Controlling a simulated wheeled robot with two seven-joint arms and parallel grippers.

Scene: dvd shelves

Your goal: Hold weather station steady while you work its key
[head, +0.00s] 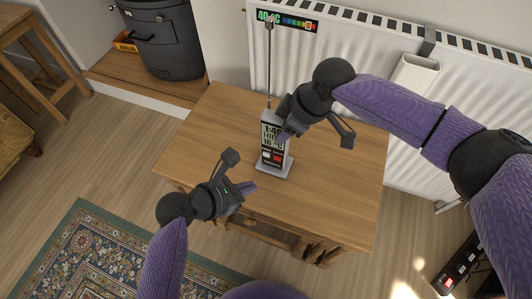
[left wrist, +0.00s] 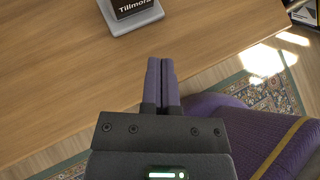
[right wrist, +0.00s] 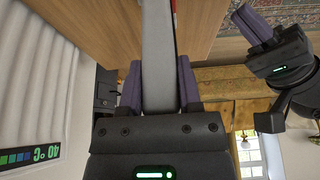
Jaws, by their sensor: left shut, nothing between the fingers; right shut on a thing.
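The weather station (head: 265,163) stands upright on a small wooden table, a slim grey unit with a display, a tall antenna and a light base. A red key and a white key show low on its front. My right gripper (head: 284,132) is shut on its upper body from the right; in the right wrist view the grey body (right wrist: 158,60) lies between the fingers. My left gripper (head: 250,187) is shut and empty, in front and left of the base, apart from it. In the left wrist view its closed fingertips (left wrist: 161,62) are below the base (left wrist: 133,20), labelled "Tillmora".
The wooden table (head: 335,190) is otherwise clear. A white radiator (head: 350,55) with a temperature strip (head: 287,21) stands behind it. A dark bin (head: 160,40) stands at the back left. A patterned rug (head: 90,250) lies on the floor in front.

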